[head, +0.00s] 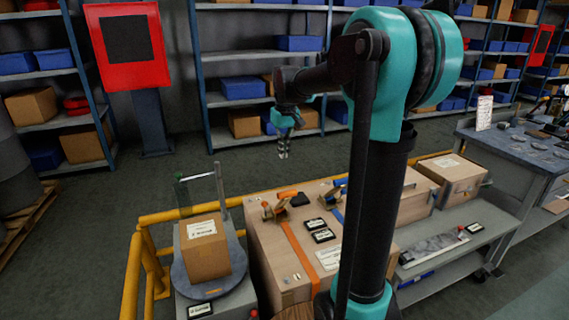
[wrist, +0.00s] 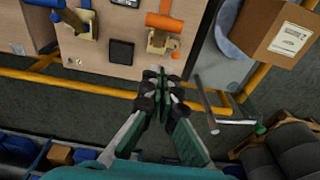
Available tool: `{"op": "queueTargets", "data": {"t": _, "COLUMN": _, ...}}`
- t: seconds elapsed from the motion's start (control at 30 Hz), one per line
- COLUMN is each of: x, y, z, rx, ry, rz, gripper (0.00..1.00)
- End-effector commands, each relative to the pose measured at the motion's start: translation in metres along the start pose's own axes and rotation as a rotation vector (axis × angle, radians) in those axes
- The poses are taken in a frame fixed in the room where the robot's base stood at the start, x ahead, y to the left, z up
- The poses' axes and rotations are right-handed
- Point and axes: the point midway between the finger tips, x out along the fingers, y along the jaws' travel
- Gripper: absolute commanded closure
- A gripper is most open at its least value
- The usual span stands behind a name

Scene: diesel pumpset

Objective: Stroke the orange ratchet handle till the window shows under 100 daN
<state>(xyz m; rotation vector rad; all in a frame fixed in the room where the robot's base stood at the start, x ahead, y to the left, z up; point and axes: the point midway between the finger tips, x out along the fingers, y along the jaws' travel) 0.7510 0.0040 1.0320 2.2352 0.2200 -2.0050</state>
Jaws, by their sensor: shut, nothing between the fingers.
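The orange ratchet handle (head: 285,195) is on a brass-coloured ratchet (head: 275,211) on top of a large wooden crate (head: 265,250), in the head view. An orange strap (head: 302,247) runs from it across the crate. In the wrist view the orange handle (wrist: 165,22) lies at the top, above the ratchet's brass body (wrist: 158,42). My gripper (head: 283,154) hangs in the air beyond the crate's far edge, apart from the ratchet. In the wrist view my gripper (wrist: 160,74) is shut and empty, below the ratchet in the picture. A dark square device (wrist: 122,50) lies beside the ratchet; its reading is too small to tell.
A second ratchet with a blue handle (wrist: 72,18) sits on the crate. A cardboard box (head: 205,248) stands on a round turntable (head: 238,262) at left. Yellow rails (head: 133,275) run along the crate's far side. Shelves (head: 262,55) stand behind, with open floor between.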

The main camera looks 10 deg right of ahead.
Motion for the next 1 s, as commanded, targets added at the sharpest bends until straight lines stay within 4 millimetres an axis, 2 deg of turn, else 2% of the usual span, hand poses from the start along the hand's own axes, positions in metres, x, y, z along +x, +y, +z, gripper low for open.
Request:
{"op": "queueTargets", "data": {"t": 0.47, "x": 0.091, "y": 0.000, "z": 0.000, "rx": 0.000, "ry": 0.000, "rz": 0.000, "gripper": 1.00}}
{"op": "queueTargets", "data": {"t": 0.7, "x": 0.110, "y": 0.000, "z": 0.023, "rx": 0.000, "ry": 0.000, "rz": 0.000, "gripper": 1.00}}
{"op": "queueTargets", "data": {"t": 1.0, "x": 0.115, "y": 0.000, "z": 0.029, "rx": 0.000, "ry": 0.000, "rz": 0.000, "gripper": 1.00}}
